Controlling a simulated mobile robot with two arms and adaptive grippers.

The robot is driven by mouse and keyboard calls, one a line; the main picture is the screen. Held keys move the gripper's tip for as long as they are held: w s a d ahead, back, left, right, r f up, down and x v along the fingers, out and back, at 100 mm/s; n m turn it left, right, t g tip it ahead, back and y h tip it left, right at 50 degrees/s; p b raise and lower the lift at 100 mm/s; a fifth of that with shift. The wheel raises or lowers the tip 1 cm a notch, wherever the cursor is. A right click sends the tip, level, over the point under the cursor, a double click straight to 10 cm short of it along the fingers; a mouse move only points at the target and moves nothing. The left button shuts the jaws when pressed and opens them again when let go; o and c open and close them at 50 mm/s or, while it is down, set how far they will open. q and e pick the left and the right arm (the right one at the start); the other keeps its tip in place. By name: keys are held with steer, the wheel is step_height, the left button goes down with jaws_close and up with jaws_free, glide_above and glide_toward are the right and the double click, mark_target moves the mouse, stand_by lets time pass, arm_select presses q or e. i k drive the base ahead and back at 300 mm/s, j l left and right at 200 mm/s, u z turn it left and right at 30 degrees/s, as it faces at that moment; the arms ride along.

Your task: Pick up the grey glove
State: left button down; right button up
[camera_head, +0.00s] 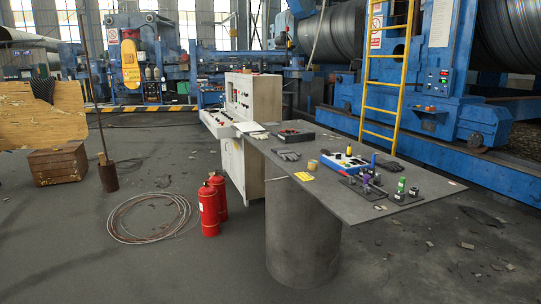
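A dark grey, glove-like item (287,155) lies on the left part of the grey table top (322,183). A second dark, glove-like item (391,166) lies farther right, behind the blue box. Both are small here, so I cannot tell for certain which is the grey glove. Neither of my grippers is in view.
A blue box with controls (345,162), a yellow item (304,176), an open dark case (296,136) and a green-topped item (401,187) are on the table. A control cabinet (254,97) stands at its left. Red extinguishers (209,210) and coiled cable (150,217) are on the floor.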

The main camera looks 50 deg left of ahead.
mark_target(284, 153)
steer(key=u, duration=1.35)
steer(key=i+j, duration=0.3)
steer(key=i, duration=0.25)
steer(key=i+j+z, duration=0.1)
steer(key=i+j, duration=0.15)
steer(key=i, duration=0.25)
steer(key=i+j, duration=0.35)
steer(key=i, duration=0.2)
steer(key=i+j+z, duration=0.1)
steer(key=i+j, duration=0.2)
steer(key=i, duration=0.2)
